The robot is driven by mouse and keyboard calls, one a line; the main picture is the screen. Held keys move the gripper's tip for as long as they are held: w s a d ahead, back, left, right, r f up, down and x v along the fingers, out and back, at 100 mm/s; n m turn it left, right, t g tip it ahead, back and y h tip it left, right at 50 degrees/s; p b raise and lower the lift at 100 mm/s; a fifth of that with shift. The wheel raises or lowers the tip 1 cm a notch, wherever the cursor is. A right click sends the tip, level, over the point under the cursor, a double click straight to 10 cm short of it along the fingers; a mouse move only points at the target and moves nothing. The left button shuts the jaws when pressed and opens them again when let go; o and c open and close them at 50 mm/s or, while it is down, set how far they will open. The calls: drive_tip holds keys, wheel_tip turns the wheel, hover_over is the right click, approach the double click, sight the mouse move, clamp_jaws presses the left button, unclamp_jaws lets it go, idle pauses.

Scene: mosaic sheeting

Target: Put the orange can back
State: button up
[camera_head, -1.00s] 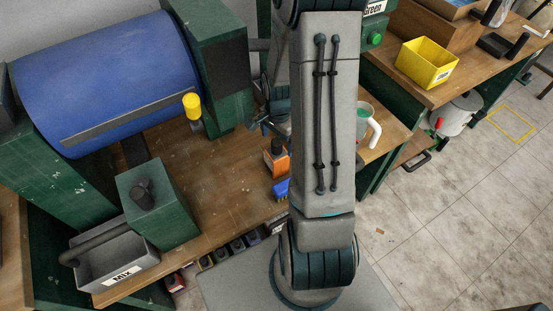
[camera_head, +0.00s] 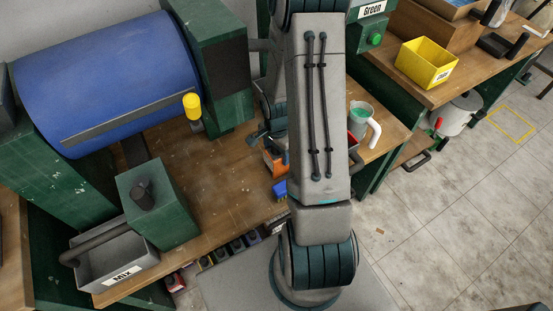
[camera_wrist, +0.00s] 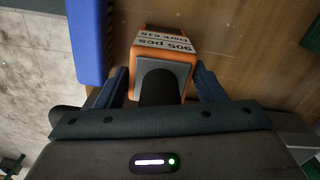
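The orange can (camera_wrist: 162,38) shows in the wrist view with a white label, a grey face and a dark round part facing me. In the head view the orange can (camera_head: 272,166) stands on the wooden bench, partly hidden by my arm. My gripper (camera_wrist: 161,78) has one blue finger on each side of the can. The fingers look spread, with slim gaps to its sides. In the head view my gripper (camera_head: 266,140) is at the can's top, mostly hidden.
A blue item (camera_head: 280,189) lies close to the can, and a white-handled jug (camera_head: 362,120) stands to the right. A blue drum (camera_head: 105,80), a grey Mix bin (camera_head: 116,258) and a yellow caps box (camera_head: 425,63) are around. The bench (camera_head: 215,190) left of the can is clear.

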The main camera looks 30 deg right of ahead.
drive_tip(key=c, duration=0.8)
drive_tip(key=shift+r, duration=0.15)
drive_tip(key=shift+c, duration=0.2)
drive_tip(key=shift+r, duration=0.6)
wheel_tip(320, 180, up, 5)
drive_tip(key=shift+w+r, duration=0.1)
drive_tip(key=s+b, duration=0.1)
drive_tip(key=s, duration=0.8)
drive_tip(key=shift+s+d+b, duration=0.2)
drive_tip(key=shift+s+b, duration=0.05)
drive_tip(key=shift+b, duration=0.1)
clamp_jaws()
drive_tip(key=s+b, duration=0.8)
drive_tip(key=b, duration=0.5)
drive_tip(key=shift+s+r, duration=0.15)
drive_tip(key=shift+s, duration=0.25)
